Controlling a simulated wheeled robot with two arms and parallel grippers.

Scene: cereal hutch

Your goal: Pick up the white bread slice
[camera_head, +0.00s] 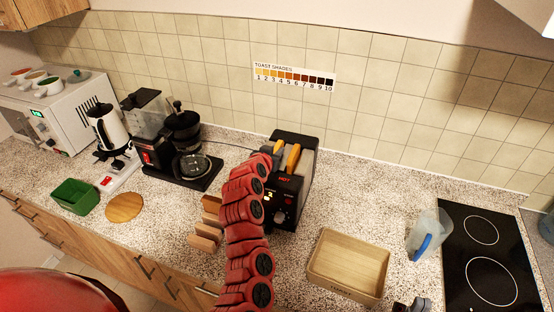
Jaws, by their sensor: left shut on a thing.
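A black and grey toaster (288,205) stands at the middle of the counter. A pale yellow bread slice (278,147) shows at its left slot, and a more orange slice (294,158) stands up out of the other slot. My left gripper (273,159) is at the end of the red arm, at the toaster's top left. It is shut on the pale slice; the arm hides most of the grip. A dark part of my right gripper (411,305) shows at the bottom edge, and its jaws cannot be made out.
A wooden tray (348,290) sits right of the toaster, with a clear jug (427,235) and a black hob (490,260) beyond. Wooden rack parts (205,240) show left of my arm. A coffee machine (185,150), round board (124,207) and green bin (75,197) stand left.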

